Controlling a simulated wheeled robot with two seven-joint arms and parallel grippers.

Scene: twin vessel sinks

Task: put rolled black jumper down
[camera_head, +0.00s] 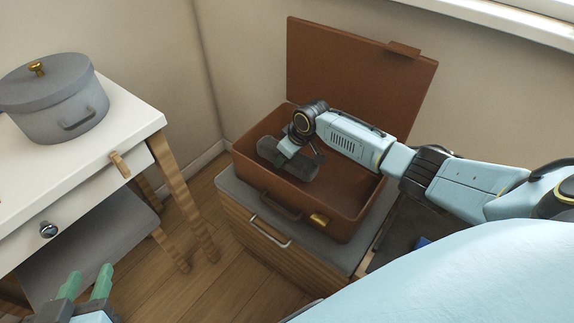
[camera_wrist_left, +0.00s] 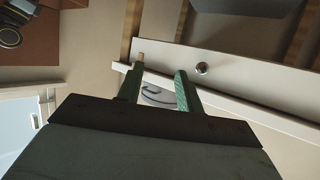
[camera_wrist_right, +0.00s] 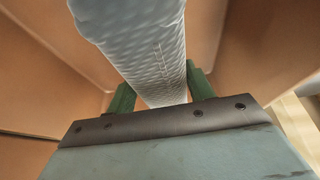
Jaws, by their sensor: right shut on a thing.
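The rolled black jumper (camera_head: 299,168) is a dark grey roll inside the open brown suitcase (camera_head: 345,222), near its left side. In the right wrist view the jumper (camera_wrist_right: 148,45) looks lighter grey and knitted, and lies between the green fingers. My right gripper (camera_head: 289,157) is shut on it; its fingertips are partly hidden in the head view. I cannot tell whether the roll touches the suitcase floor. My left gripper (camera_head: 86,284) is open and empty at the lower left, apart from the suitcase; its two green fingers also show in the left wrist view (camera_wrist_left: 160,88).
The suitcase lid (camera_head: 350,75) stands up at the back by the wall. The suitcase rests on a grey-topped drawer cabinet (camera_head: 232,192). A white table (camera_head: 125,112) at the left holds a grey lidded pot (camera_head: 60,115). Wooden floor (camera_head: 205,265) lies between them.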

